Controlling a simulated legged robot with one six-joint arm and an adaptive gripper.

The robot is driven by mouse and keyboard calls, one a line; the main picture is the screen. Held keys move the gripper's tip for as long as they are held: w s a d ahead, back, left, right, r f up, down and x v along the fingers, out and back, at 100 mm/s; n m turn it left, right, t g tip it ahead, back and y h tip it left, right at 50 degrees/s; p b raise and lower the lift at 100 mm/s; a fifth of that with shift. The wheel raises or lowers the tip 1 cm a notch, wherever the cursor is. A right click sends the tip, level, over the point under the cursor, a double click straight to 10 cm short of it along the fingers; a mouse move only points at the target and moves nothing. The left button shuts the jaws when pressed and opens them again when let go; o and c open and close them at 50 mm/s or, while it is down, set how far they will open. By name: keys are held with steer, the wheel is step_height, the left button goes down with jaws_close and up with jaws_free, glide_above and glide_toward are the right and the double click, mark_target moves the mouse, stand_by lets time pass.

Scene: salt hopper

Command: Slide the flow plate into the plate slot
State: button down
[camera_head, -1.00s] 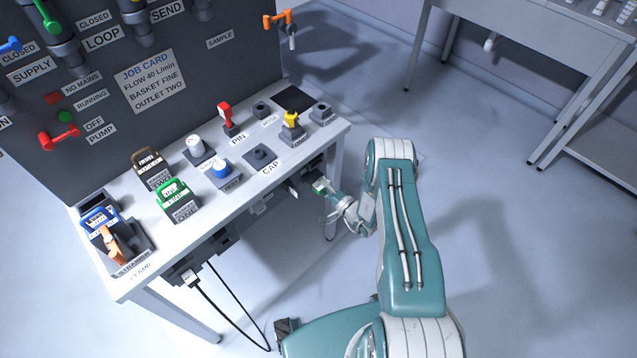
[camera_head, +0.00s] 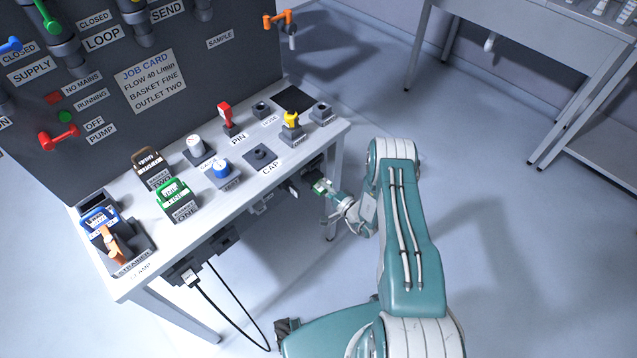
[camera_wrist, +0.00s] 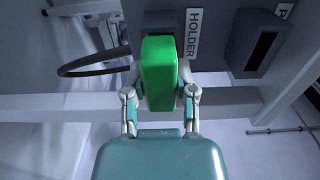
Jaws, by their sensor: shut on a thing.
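My gripper (camera_wrist: 160,98) is shut on a green block (camera_wrist: 159,72), which looks like the end of the flow plate. The rest of the plate is hidden behind this block. In the head view my gripper (camera_head: 329,193) is low at the right end of the workbench, just below the top, with a bit of green (camera_head: 320,186) at its tip. In the wrist view a dark box with a black slot (camera_wrist: 260,50) is to the right of the green block and apart from it. The label beside it is cut off after "P", so I cannot confirm it is the plate slot.
A label reading HOLDER (camera_wrist: 193,33) is just right of the green block, with a dark holder (camera_wrist: 160,22) behind the block. A black cable loop (camera_wrist: 85,68) hangs to the left. The workbench (camera_head: 222,203) carries several coloured parts. The floor right of my arm is clear.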

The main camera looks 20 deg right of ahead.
steer(key=v, duration=0.6)
steer(key=shift+s+d, duration=0.15)
steer(key=shift+s, duration=0.05)
stand_by(1.1)
steer(key=s+d+r, duration=0.2)
steer(key=s+r, duration=0.1)
steer(key=r, duration=0.7)
steer(key=shift+s, duration=0.2)
steer(key=shift+x, duration=2.95)
steer(key=shift+x, duration=2.1)
